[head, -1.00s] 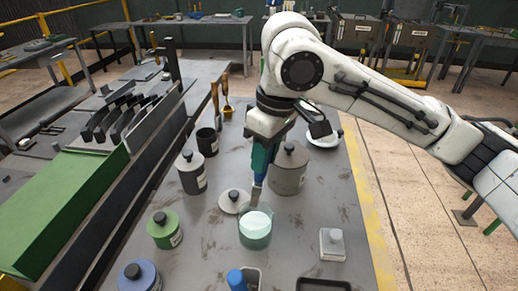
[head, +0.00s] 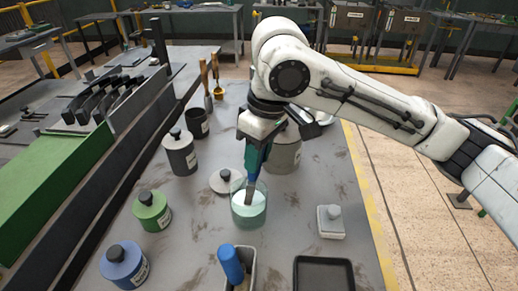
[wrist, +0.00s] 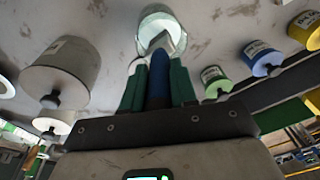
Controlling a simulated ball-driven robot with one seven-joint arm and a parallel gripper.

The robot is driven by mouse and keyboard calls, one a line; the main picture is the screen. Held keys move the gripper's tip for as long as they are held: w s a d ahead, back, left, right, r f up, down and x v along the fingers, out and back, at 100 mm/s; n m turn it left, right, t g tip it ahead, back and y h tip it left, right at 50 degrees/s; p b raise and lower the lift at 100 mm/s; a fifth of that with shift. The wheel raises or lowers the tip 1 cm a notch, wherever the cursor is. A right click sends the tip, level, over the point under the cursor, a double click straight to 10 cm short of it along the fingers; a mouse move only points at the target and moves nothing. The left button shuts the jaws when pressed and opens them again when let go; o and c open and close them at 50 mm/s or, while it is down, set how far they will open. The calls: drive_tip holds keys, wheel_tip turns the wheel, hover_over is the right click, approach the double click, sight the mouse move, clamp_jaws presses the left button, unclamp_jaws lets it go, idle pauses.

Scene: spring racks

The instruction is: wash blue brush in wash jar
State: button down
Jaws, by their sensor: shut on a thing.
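The wash jar (head: 249,217) is a clear glass jar of pale mint liquid, standing on the grey bench; its round mouth shows at the top in the wrist view (wrist: 152,22). My gripper (head: 257,168) is above it, with its green fingers shut on the blue brush (head: 250,187). The brush points down, slightly tilted, and its grey lower end is inside the jar, at or in the liquid. In the wrist view, its blue handle (wrist: 158,80) sits between the two green fingers. How deep the tip reaches is unclear.
A pale lid with a dark knob (head: 225,181) lies just behind the jar. A large grey canister (head: 284,152) stands behind right. Green (head: 152,212) and blue (head: 124,266) pots stand left. A blue-topped item (head: 231,263) and a dark tray (head: 323,273) are in front.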

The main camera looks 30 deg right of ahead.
sight(251, 179)
drive_tip(key=shift+w+a+f+b, duration=0.2)
drive_tip(key=shift+f+b, duration=0.45)
drive_tip(key=shift+f, duration=0.8)
drive_tip(key=shift+w+a+f+b, duration=0.15)
drive_tip(key=shift+f+b, duration=0.45)
drive_tip(key=shift+f, duration=0.8)
drive_tip(key=shift+s, duration=0.1)
drive_tip(key=shift+a, duration=0.15)
